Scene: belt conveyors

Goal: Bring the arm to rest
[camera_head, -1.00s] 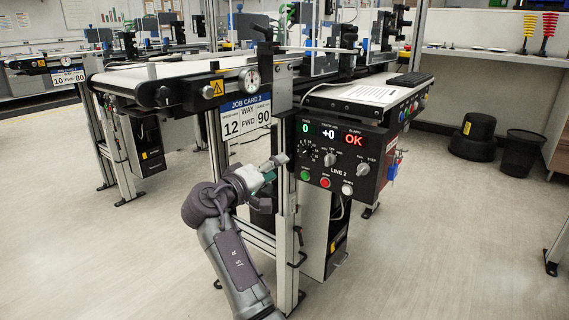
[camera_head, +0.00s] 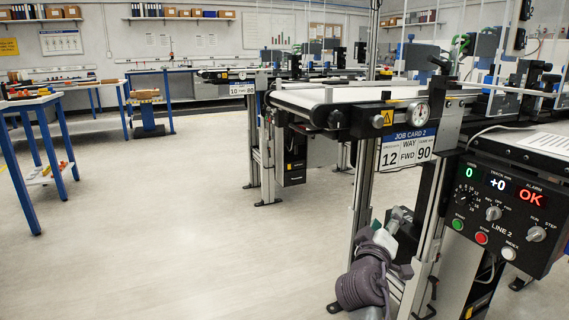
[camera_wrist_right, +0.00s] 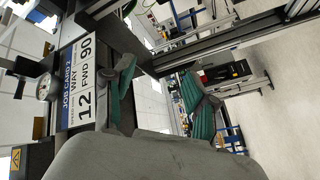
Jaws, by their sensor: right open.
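My right gripper (camera_head: 398,222) is low in the head view, beside the conveyor's front legs and left of the Line 2 control panel (camera_head: 505,212). It is partly hidden by my own wrist. In the wrist view the right gripper (camera_wrist_right: 160,95) shows two green-padded fingers spread apart with nothing between them. My right arm is bent, with its forearm at the bottom edge of the head view. My left gripper is in neither view.
The job card (camera_head: 408,150) hangs under the belt conveyor (camera_head: 330,98), just above the gripper. Blue-legged workbenches (camera_head: 37,100) stand at the left. A second conveyor (camera_head: 222,73) stands farther back. The floor (camera_head: 190,225) on the left is clear.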

